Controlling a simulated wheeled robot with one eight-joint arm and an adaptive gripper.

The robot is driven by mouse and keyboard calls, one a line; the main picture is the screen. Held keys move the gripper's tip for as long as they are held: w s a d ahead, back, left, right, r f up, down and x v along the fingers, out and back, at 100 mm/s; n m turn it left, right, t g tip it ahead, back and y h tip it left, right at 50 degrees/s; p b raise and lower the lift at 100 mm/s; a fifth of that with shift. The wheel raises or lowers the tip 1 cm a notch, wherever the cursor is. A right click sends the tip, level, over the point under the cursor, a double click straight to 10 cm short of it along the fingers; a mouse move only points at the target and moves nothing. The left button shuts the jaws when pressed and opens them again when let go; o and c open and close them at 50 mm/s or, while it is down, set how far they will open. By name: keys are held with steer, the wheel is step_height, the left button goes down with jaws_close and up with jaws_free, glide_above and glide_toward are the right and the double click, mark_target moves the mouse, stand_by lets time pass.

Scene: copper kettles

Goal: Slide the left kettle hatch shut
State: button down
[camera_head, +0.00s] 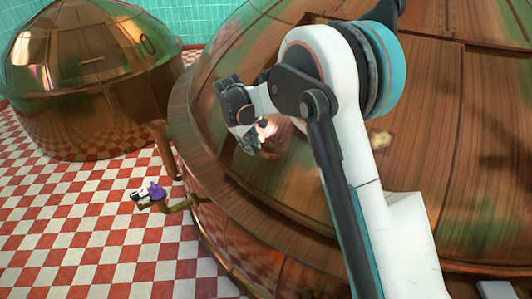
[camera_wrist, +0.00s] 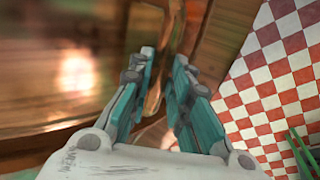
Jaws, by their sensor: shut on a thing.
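A large copper kettle (camera_head: 225,185) with brown, wood-like panels fills the middle and right of the head view. My gripper (camera_head: 256,137) is at its upper left side, partly hidden by its own links. In the wrist view my gripper (camera_wrist: 164,80) has its two teal fingers closed around a curved, shiny copper handle (camera_wrist: 155,95). The handle appears to belong to the hatch; a brown panel (camera_wrist: 217,42) lies just beside it. My arm hides much of the kettle's face, and I cannot tell how far the hatch stands open.
A second copper kettle (camera_head: 85,85) stands at the far left on a red and white checked floor (camera_head: 95,225). A brown post (camera_head: 164,150) and a bent brass pipe (camera_head: 178,207) stick out beside the large kettle. A small purple and white object (camera_head: 150,191) is near the pipe.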

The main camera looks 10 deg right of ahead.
steer(key=w+a, duration=0.5)
steer(key=w, duration=0.2)
steer(key=shift+m+p, duration=0.3)
steer(key=shift+m, duration=0.1)
steer(key=shift+r, duration=0.1)
steer(key=c, duration=1.8)
jaws_free()
steer(key=shift+a, duration=0.1)
steer(key=o, duration=0.3)
steer(key=shift+w+f, duration=0.1)
steer(key=shift+f, duration=0.1)
steer(key=shift+a+r, duration=0.1)
steer(key=shift+a, duration=0.05)
steer(key=v, duration=1.2)
